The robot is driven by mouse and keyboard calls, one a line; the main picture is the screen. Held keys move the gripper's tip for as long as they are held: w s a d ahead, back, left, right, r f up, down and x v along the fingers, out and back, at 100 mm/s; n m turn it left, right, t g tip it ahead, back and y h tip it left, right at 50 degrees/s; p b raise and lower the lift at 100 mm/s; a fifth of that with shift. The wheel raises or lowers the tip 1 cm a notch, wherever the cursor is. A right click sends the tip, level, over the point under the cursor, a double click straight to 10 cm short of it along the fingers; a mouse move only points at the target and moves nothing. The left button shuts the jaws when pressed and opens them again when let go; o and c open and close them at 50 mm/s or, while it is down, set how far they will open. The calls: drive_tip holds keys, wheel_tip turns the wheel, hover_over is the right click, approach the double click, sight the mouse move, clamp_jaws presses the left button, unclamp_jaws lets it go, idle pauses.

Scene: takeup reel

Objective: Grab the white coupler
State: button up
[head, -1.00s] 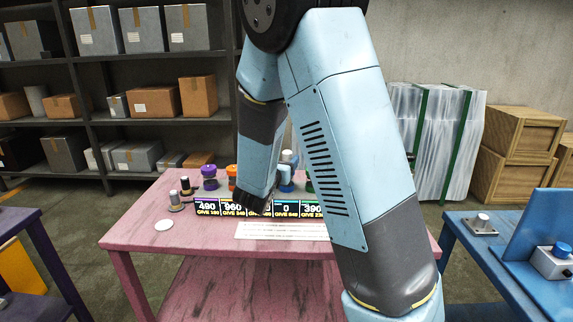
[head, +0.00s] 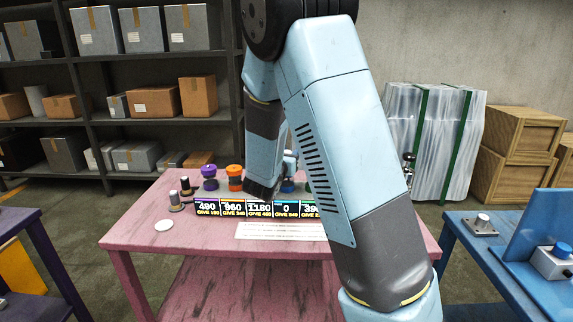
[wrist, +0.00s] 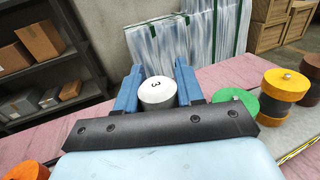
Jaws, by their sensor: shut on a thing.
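In the head view my arm reaches over the pink table, and the arm hides the coupler and most of the gripper there.
On the pink table (head: 150,225) stand a purple-topped spool (head: 209,172) and an orange-topped spool (head: 234,172), behind a row of number displays (head: 221,208). A green piece (wrist: 234,100) and an orange-and-black stack (wrist: 280,92) stand right of my gripper.

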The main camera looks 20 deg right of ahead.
clamp_jaws()
